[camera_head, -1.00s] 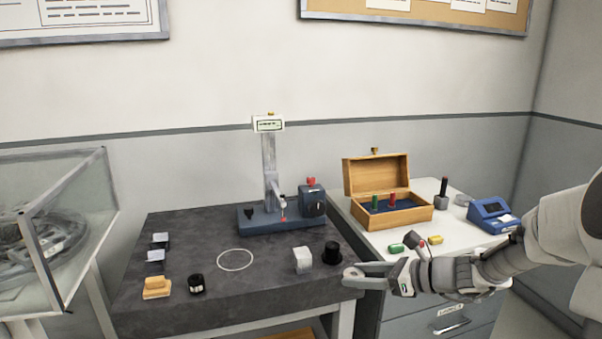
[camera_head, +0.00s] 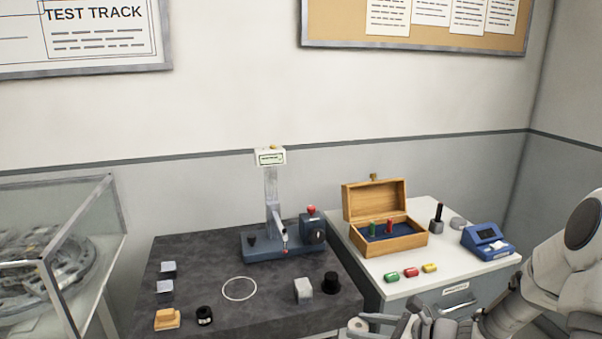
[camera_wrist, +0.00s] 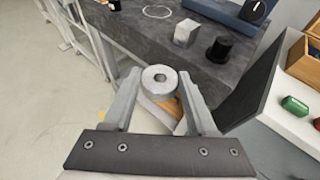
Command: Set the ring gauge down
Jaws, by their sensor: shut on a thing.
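The ring gauge (camera_wrist: 158,82) is a small grey metal ring with a round hole. My gripper (camera_wrist: 156,92) is shut on it, with one finger on each side. In the head view the ring gauge (camera_head: 358,326) shows at the bottom edge, at the tip of my gripper (camera_head: 368,329), in front of the dark stone table (camera_head: 200,250). The ring gauge is off the table, out beyond its front edge in the wrist view. A white circle (camera_head: 239,289) is drawn on the bare middle of the table top.
A metal block (camera_head: 303,290) and a black stepped cylinder (camera_head: 331,283) stand right of the circle. A black cylinder (camera_head: 205,316) and a tan block (camera_head: 167,319) are left. A gauge stand (camera_head: 272,215) is behind. A white cabinet (camera_head: 405,280) carries an open wooden box (camera_head: 400,240).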

